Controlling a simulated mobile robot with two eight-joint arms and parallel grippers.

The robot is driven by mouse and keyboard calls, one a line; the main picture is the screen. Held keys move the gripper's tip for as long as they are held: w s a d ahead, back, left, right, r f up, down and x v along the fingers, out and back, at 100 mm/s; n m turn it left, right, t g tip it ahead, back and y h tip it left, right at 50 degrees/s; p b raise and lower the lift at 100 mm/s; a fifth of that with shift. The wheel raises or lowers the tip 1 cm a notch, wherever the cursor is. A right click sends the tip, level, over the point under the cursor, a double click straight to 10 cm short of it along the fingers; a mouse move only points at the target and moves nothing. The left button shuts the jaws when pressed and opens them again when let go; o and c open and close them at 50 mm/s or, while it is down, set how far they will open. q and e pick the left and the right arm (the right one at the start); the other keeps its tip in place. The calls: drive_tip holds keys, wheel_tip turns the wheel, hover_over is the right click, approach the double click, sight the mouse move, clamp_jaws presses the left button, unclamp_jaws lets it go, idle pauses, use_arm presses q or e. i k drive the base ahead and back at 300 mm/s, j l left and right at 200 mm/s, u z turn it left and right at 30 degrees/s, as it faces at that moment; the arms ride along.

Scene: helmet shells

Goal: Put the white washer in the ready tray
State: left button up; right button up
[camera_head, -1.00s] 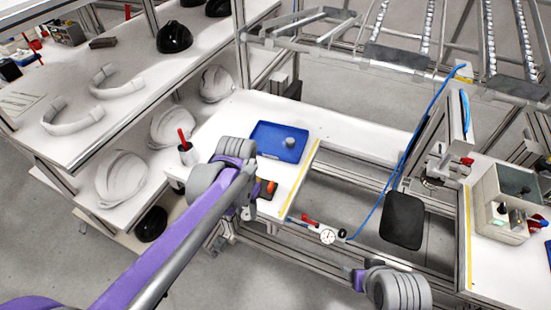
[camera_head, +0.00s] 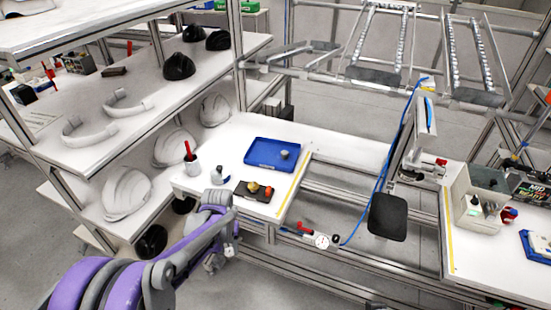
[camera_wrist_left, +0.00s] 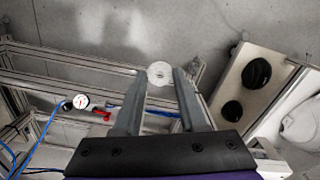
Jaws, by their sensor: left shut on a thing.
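My left gripper (camera_head: 213,262) is low in front of the left bench, beside its front edge and below its top. In the left wrist view my left gripper (camera_wrist_left: 160,82) is shut on the white washer (camera_wrist_left: 160,72), a pale ring held at the fingertips above the grey floor. The washer cannot be made out clearly in the head view. A blue tray (camera_head: 254,163) lies on the left bench with a small grey cylinder on it. Another blue tray (camera_head: 532,255) is at the right edge; no label shows which is the ready tray. My right gripper is out of view.
A dark holder (camera_head: 246,194) with yellow and red pieces and a cup with a red-handled tool (camera_head: 191,160) stand on the left bench. A dial gauge (camera_head: 321,241) hangs at the frame.

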sight(263, 153)
drive_tip(key=z, duration=1.2)
drive_tip(key=i+j+z, duration=0.1)
drive_tip(key=j+z, duration=0.4)
drive_tip(key=j, duration=0.15)
